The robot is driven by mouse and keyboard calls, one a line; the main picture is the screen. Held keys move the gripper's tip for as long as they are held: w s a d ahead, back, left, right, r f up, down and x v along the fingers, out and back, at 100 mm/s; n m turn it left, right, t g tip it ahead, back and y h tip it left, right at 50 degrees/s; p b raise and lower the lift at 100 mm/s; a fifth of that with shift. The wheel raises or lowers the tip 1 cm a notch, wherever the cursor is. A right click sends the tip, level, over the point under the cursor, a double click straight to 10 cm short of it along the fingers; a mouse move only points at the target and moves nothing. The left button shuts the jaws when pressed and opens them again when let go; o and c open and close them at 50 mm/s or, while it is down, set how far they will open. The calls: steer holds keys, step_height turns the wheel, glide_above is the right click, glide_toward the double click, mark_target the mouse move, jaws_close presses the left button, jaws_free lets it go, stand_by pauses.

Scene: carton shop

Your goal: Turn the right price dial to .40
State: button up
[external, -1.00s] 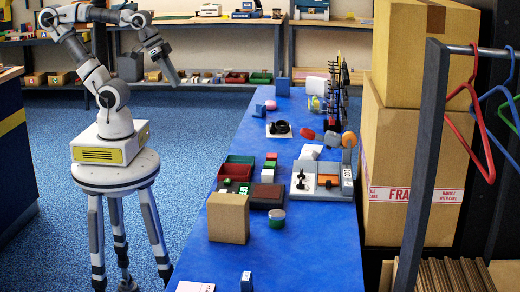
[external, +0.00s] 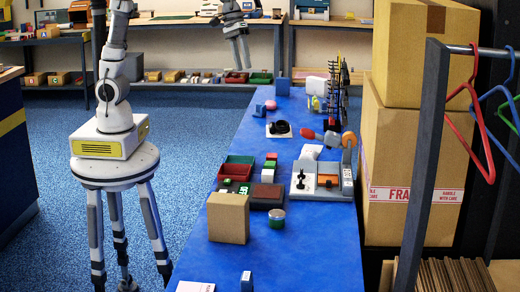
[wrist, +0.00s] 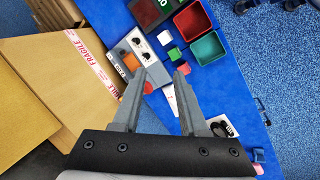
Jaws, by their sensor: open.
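The price device (external: 328,193) stands on the blue table, right of its middle. Its white panel (external: 303,180) carries black price dials, with an orange part beside it. In the wrist view, the device (wrist: 127,68) lies beyond my left finger, and two black dials show at its far end, an upper dial (wrist: 137,41) and a lower dial (wrist: 145,56). I cannot tell which is the right one or read their settings. My gripper (external: 240,60) is open and empty, high up and well away from the device; its two fingers also show in the wrist view (wrist: 161,71).
Red (wrist: 193,20) and green (wrist: 207,49) bins, small blocks and a brown carton (external: 228,219) stand left of the device. Tall cartons (external: 415,150) and a hanger rack (external: 425,160) flank the table's right.

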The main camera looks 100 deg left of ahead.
steer(key=w+d+f+n+g+h+p, duration=0.15)
steer(key=w+f+n, duration=0.4)
steer(key=w, duration=0.75)
steer(key=n+g, duration=0.1)
steer(key=n, duration=0.2)
glide_toward(301, 180)
steer(key=b+x, duration=0.2)
steer(key=x, duration=0.6)
steer(key=shift+f, duration=0.2)
jaws_close()
